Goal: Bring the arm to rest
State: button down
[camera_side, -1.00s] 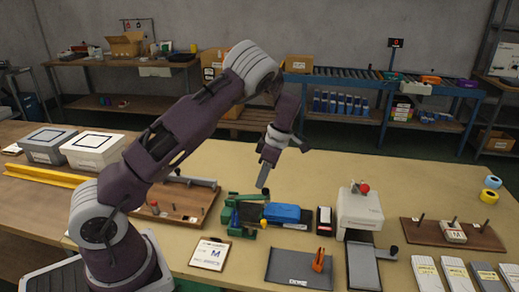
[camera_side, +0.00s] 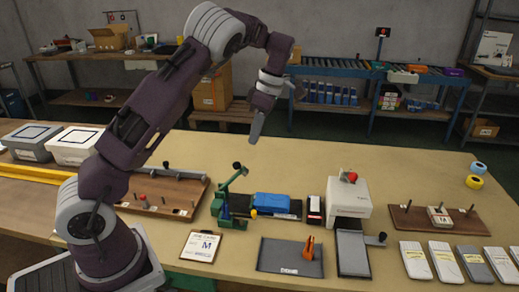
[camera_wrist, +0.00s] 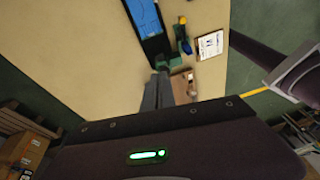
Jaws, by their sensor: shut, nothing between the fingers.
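My gripper (camera_side: 256,128) is raised above the far part of the table (camera_side: 330,165) in the side view, fingers pointing down. Its fingers are shut with nothing between them, and it touches nothing. In the wrist view the closed fingers (camera_wrist: 164,88) show against the table top. The green clamp-like device (camera_side: 232,205) with the blue block (camera_side: 272,203) beside it stands on the table below and in front of the gripper.
A white press-like machine (camera_side: 347,205) stands right of the blue block. A clipboard (camera_side: 201,246), a dark mat (camera_side: 275,262) with an orange clip (camera_side: 309,248), and a peg board (camera_side: 410,219) lie around. Two grey-white bins (camera_side: 75,148) stand at left. The table's far middle is clear.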

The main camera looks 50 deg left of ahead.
jog(key=s+d+r+m+t+h, duration=0.3)
jog(key=s+d+r+m+t, duration=0.2)
jog(key=s+d+r+m, duration=0.8)
jog(key=s+d+f+m+t, duration=0.1)
jog(key=s+d+m, duration=0.1)
jog(key=s+m, duration=0.4)
jog(key=s+d+f+m+t+y, duration=0.1)
jog(key=s+d+f+m+t, duration=0.1)
jog(key=s+m, duration=0.4)
jog(key=shift+s+m, duration=0.4)
jog(key=shift+s, duration=0.6)
jog(key=shift+d, duration=0.1)
